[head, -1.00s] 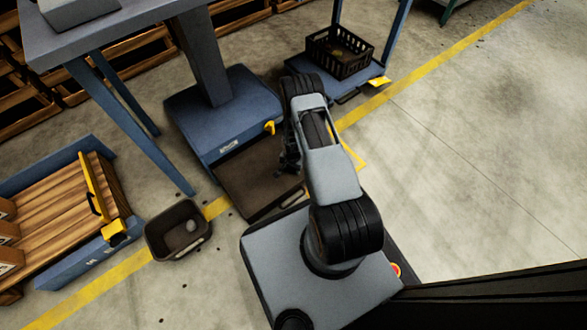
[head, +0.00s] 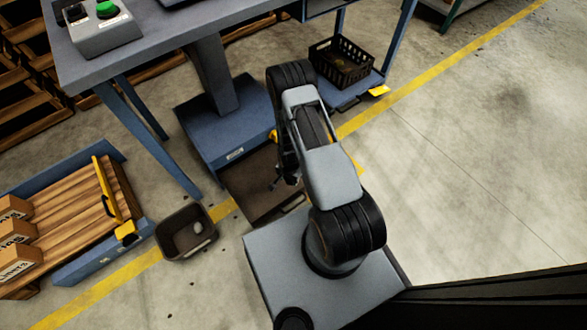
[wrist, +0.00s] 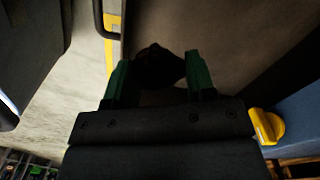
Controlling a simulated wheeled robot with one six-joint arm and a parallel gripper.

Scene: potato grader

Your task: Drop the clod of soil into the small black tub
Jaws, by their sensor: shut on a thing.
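The clod of soil (wrist: 158,68) is a dark, lumpy piece between the green fingers of my gripper (wrist: 158,78) in the wrist view. The fingers are shut on it, and a brown surface lies behind it. In the head view my gripper (head: 281,178) is partly hidden by my arm and hangs over the brown tray (head: 262,208); the clod cannot be made out there. The small black tub (head: 170,251) stands on the floor left of my base, with a pale lump (head: 198,228) inside. My gripper is to the right of the tub, apart from it.
A blue machine table (head: 150,45) with a green button (head: 107,10) stands behind, its leg near the tub. A pallet of planks and boxes (head: 75,215) is at the left. A black crate (head: 345,72) sits on a blue platform. Floor at the right is clear.

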